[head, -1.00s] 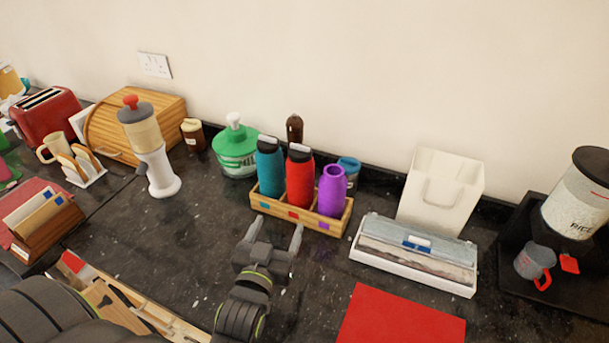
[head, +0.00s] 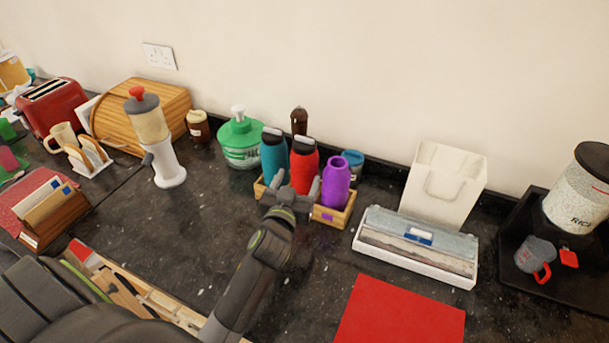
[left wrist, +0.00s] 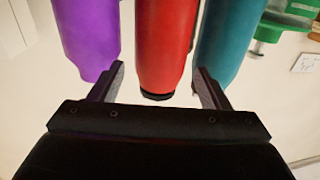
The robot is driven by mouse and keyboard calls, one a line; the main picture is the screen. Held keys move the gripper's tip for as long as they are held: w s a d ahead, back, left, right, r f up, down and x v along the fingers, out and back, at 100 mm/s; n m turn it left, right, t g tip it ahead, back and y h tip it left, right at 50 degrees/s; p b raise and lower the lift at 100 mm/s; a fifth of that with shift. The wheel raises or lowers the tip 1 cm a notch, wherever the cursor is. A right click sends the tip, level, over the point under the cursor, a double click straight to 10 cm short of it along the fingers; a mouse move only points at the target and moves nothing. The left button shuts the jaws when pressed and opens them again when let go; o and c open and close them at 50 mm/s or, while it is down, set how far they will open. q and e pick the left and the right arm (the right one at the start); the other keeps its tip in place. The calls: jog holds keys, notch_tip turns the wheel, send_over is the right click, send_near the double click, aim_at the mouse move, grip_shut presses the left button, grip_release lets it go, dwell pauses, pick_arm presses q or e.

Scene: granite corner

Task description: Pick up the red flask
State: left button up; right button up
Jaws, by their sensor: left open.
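The red flask (head: 304,160) stands upright in the middle of a wooden holder (head: 331,217), between a teal flask (head: 273,155) and a purple flask (head: 335,186). My left gripper (head: 296,182) is open at the front of the red flask and hides its lower part. In the left wrist view the red flask (left wrist: 166,45) shows upside down between the two open fingers (left wrist: 158,72), with a gap on each side. The purple flask (left wrist: 90,40) is beyond one finger and the teal flask (left wrist: 229,40) beyond the other. My right gripper is not in view.
A green container (head: 239,143) and a dark bottle (head: 299,121) stand behind the holder. A box with a clear top (head: 415,246) and a white bag (head: 443,185) are to the right. A red mat (head: 400,312) lies in front.

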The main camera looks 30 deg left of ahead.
aim_at(301, 169)
pick_arm(q)
jog(key=x, duration=0.1)
jog(key=p+x, duration=0.1)
jog(key=x, duration=0.2)
jog(key=shift+w+a+r, duration=0.1)
jog(key=shift+r, duration=0.25)
jog(key=shift+w+a+f, duration=0.1)
jog(key=shift+w, duration=0.25)
jog(key=c, duration=1.1)
jog(key=shift+c, duration=0.8)
